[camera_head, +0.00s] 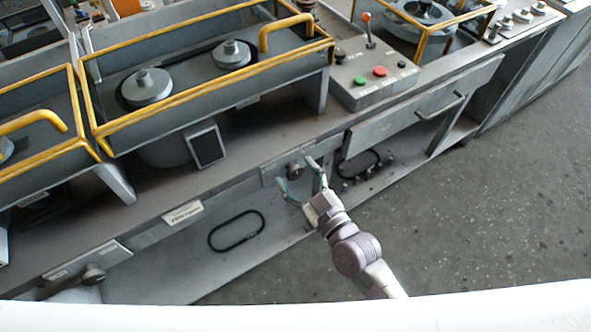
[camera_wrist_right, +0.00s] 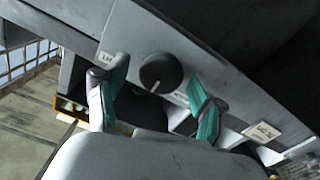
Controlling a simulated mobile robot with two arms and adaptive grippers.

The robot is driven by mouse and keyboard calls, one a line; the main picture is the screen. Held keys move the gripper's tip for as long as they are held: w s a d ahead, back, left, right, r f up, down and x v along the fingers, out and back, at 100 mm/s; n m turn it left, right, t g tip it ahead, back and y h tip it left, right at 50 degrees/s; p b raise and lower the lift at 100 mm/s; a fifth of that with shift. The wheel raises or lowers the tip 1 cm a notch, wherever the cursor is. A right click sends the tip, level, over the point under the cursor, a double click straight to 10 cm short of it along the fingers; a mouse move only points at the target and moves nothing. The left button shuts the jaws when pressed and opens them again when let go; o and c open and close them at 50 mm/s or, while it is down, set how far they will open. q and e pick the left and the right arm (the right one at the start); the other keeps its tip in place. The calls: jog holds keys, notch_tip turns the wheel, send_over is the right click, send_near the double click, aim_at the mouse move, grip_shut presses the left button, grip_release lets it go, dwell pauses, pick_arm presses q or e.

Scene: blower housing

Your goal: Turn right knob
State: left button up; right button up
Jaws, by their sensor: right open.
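The right knob (camera_head: 294,170) is a dark round knob on a grey panel at the front edge of the bench. In the right wrist view the knob (camera_wrist_right: 161,72) is black with a light pointer mark, between and beyond my fingertips. My right gripper (camera_head: 303,177) is open, with its two green-padded fingers pointing at the knob. In the right wrist view the right gripper (camera_wrist_right: 160,98) has one finger on either side of the knob, apart from it. Another knob (camera_head: 93,273) sits on a panel at the lower left of the head view. My left gripper is not in view.
A control box (camera_head: 375,78) with green and red buttons and an orange-tipped lever stands above the knob. Yellow guard rails (camera_head: 205,91) surround the machines. A drawer front (camera_head: 418,110) with a handle is to the right. A black belt loop (camera_head: 236,230) lies on the lower shelf. Floor at right is clear.

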jog(key=shift+w+a, duration=0.25)
jog(key=shift+w, duration=0.15)
jog(key=shift+c, duration=0.2)
jog(key=c, duration=1.1)
